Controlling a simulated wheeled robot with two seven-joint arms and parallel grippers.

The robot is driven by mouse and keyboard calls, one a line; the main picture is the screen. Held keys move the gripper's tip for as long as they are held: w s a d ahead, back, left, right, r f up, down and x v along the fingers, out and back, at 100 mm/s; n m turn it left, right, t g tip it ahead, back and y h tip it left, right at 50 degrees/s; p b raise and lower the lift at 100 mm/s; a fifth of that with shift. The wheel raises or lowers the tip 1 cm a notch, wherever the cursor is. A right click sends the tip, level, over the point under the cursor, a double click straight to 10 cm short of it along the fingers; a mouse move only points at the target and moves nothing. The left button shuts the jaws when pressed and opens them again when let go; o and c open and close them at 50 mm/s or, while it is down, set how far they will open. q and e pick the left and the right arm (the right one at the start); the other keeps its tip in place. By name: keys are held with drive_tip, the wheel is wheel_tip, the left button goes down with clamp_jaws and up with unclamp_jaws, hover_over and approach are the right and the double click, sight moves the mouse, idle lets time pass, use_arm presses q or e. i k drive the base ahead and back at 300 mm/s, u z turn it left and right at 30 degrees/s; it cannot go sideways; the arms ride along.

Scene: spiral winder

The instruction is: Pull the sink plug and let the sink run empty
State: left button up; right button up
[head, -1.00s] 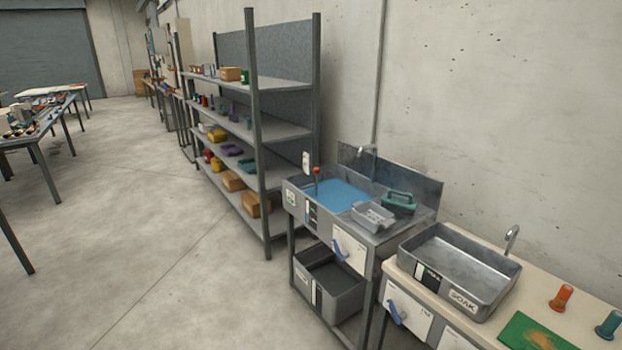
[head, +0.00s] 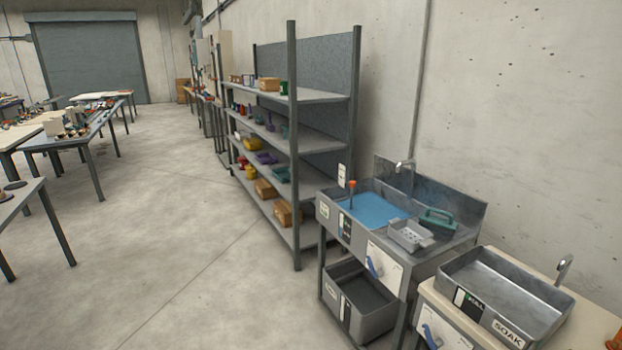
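A metal sink (head: 333,197) stands on a legged frame against the right wall, with blue water (head: 372,209) in its basin. An orange-topped upright rod (head: 351,190), which looks like the plug handle, rises from the water at the basin's left side. A tap (head: 404,166) is at the back of the sink. A grey bin (head: 361,313) stands on the lower level of the frame. Neither of my grippers is in view.
A grey perforated tray (head: 408,236) and a teal-handled tool (head: 438,221) lie on the sink's right side. A basin marked SOAK (head: 508,332) sits on a bench in front. Shelving (head: 293,150) stands beyond the sink. The floor (head: 190,215) to the left is clear.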

sight(352, 184)
drive_tip(key=u, duration=0.2)
drive_tip(key=i, duration=1.75)
drive_tip(key=z, duration=0.85)
